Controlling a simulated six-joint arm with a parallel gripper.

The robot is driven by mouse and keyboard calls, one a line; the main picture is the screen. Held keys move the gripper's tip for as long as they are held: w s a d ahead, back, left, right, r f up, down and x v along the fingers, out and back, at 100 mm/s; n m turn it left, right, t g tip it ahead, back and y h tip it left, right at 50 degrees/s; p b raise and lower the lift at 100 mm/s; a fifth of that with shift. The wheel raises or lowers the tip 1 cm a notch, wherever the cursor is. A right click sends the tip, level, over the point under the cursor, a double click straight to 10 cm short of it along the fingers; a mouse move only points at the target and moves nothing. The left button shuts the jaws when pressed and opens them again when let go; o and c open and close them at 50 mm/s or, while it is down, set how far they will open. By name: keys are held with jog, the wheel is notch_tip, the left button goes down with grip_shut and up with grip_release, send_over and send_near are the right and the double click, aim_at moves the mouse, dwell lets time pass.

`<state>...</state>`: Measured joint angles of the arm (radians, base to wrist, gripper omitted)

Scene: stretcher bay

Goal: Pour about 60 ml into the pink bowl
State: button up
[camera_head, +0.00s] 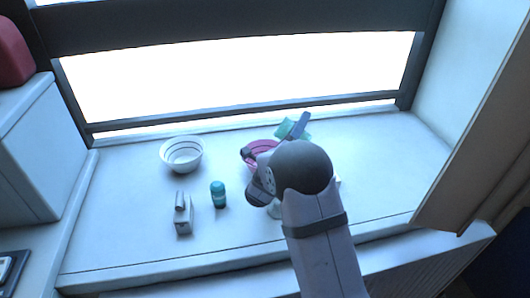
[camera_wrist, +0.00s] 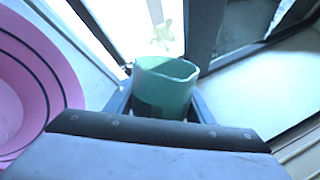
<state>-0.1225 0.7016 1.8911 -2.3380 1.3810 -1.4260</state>
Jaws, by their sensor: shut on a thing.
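The pink bowl (camera_head: 262,148) stands on the white sill behind my arm, which hides part of it. In the wrist view the pink bowl (camera_wrist: 42,75) fills the left side, with dark rings on its wall. My gripper (camera_wrist: 160,105) is shut on a green translucent cup (camera_wrist: 165,82), with a finger on either side of it. In the head view the green cup (camera_head: 287,128) is just right of and behind the pink bowl, partly hidden. I cannot tell how much liquid is in the cup, and no stream shows.
A white bowl (camera_head: 182,155) with dark rings stands at the left of the sill. A teal bottle (camera_head: 218,194) and a small grey-white dispenser (camera_head: 183,214) stand in front. The window frame (camera_head: 250,120) bounds the back. The sill's right part is mostly clear.

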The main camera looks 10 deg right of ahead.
jog(key=shift+a+r+n+p, duration=0.1)
jog(key=shift+n+p, duration=0.2)
jog(key=shift+n, duration=0.2)
jog(key=shift+w, duration=0.1)
jog(key=shift+a+r+n+t+y+p, duration=0.15)
jog(key=shift+r+n+t+y+p, duration=0.15)
jog(key=shift+n+p, duration=0.5)
dwell(0.6)
jog(key=shift+w+a+f+n, duration=0.25)
jog(key=shift+w+a+n, duration=0.2)
jog(key=shift+n, duration=0.25)
jog(key=shift+s, duration=0.1)
jog(key=shift+s+d+f+m+g+h+b, duration=0.25)
jog(key=shift+m+b, duration=0.7)
jog(key=shift+m, duration=0.5)
jog(key=shift+s+d+f+m+g+h+b, duration=0.15)
jog(key=shift+d+m+g+b, duration=0.2)
jog(key=shift+m+b, duration=0.85)
jog(key=shift+s+d+f+m+g+h+b, duration=0.1)
jog(key=shift+d+f+m+g+h+b, duration=0.15)
jog(key=shift+m+b, duration=0.95)
